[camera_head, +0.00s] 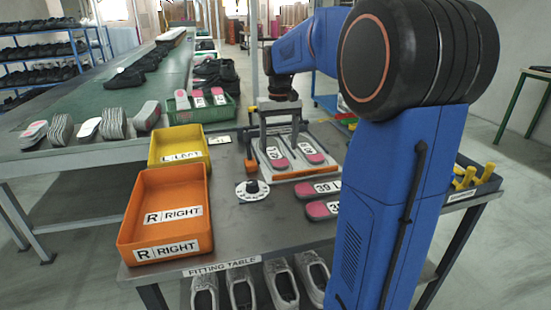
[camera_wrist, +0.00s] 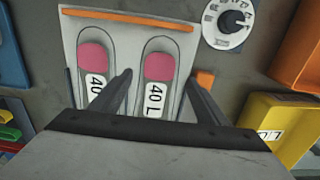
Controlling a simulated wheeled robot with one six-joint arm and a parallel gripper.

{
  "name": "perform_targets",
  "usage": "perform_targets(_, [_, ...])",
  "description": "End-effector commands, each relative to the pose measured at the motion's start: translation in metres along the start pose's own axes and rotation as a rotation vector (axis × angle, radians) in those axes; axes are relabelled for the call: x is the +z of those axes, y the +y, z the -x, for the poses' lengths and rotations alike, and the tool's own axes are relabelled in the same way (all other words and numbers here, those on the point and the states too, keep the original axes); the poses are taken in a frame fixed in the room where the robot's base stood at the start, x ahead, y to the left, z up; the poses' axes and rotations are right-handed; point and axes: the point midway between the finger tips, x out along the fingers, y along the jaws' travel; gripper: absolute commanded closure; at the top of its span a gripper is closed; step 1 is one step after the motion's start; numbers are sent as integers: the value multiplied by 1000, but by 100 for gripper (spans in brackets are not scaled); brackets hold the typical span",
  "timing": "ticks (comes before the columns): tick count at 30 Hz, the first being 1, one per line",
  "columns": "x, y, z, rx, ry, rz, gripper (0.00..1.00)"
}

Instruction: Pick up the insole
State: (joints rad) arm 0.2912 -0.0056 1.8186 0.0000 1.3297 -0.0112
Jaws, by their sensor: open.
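Two grey insoles with pink heel pads and white labels lie side by side on a pale tray with an orange front strip (camera_head: 293,173). In the wrist view one is labelled "40 L" (camera_wrist: 158,68) and the other "40" (camera_wrist: 95,60), the rest of its label hidden by a finger. The 40 L insole is the left one (camera_head: 281,163) in the head view; the other (camera_head: 316,157) lies right of it. My gripper (camera_wrist: 164,78) is open and empty, its fingers either side of the 40 L insole's label end. Contact cannot be told.
An orange RIGHT bin (camera_head: 168,249) and yellow LEFT bin (camera_head: 181,157) stand left. A round dial (camera_head: 252,191) sits in front of the tray. More insoles (camera_head: 322,188) lie right, partly behind my arm. A green crate (camera_head: 205,112) of insoles stands behind.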

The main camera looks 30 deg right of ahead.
Motion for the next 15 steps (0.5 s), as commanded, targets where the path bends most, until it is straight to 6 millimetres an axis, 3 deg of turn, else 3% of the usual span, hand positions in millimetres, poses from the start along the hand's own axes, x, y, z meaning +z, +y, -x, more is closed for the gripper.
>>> perform_targets(15, [-4,1,-51,0,0,0,31])
